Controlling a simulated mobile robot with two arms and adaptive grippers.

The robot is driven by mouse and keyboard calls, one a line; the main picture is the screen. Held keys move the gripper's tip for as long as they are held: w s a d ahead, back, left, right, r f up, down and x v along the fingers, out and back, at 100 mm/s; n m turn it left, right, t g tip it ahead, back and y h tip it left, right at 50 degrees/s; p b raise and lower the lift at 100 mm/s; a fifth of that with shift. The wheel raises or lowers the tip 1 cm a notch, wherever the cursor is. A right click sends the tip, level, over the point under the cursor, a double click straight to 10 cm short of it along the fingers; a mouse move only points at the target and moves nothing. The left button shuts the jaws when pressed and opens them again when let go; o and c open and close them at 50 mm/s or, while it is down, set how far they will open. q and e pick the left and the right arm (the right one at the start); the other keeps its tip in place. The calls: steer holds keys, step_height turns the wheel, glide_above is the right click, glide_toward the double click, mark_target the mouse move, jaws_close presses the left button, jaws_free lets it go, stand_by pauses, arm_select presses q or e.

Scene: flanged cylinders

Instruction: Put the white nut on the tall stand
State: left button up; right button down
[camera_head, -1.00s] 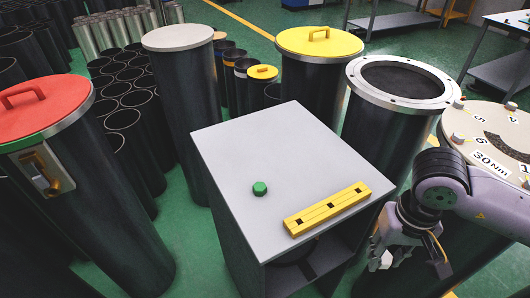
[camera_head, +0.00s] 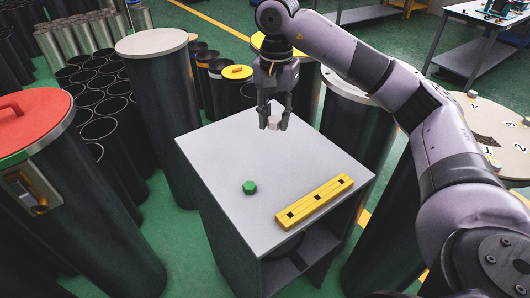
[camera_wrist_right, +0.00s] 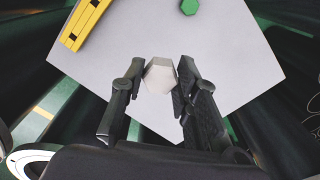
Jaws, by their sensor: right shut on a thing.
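The white nut (camera_head: 274,123) is held between the fingertips of my right gripper (camera_head: 273,117) in the head view. It also shows as a pale hexagonal piece (camera_wrist_right: 159,77) between the two dark fingers (camera_wrist_right: 160,82) in the right wrist view. The tall stand, a grey box-shaped cabinet with a flat top (camera_head: 222,163), is in the middle of the head view. My right gripper points down at the far edge of this top. The gap between nut and top is hard to judge. My left gripper is not in view.
A green nut (camera_head: 249,187) and a yellow bar with square holes (camera_head: 314,200) lie on the top. Its back part is bare. Tall dark cylinders surround the stand, one with a red lid (camera_head: 28,118) and one with a pale lid (camera_head: 151,42).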

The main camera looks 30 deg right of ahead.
steer(key=shift+w+d+r+m, duration=0.25)
steer(key=shift+d+r+m, duration=0.15)
steer(key=shift+d+r, duration=0.15)
steer(key=shift+d+f, duration=0.2)
step_height(320, 180, down, 5)
steer(key=p, duration=0.3)
glide_above(276, 176)
step_height(276, 176, down, 10)
steer(key=shift+r, duration=0.2)
step_height(276, 176, down, 4)
steer(key=shift+f+p, duration=0.1)
steer(key=shift+p, duration=0.55)
steer(key=shift+f, duration=0.2)
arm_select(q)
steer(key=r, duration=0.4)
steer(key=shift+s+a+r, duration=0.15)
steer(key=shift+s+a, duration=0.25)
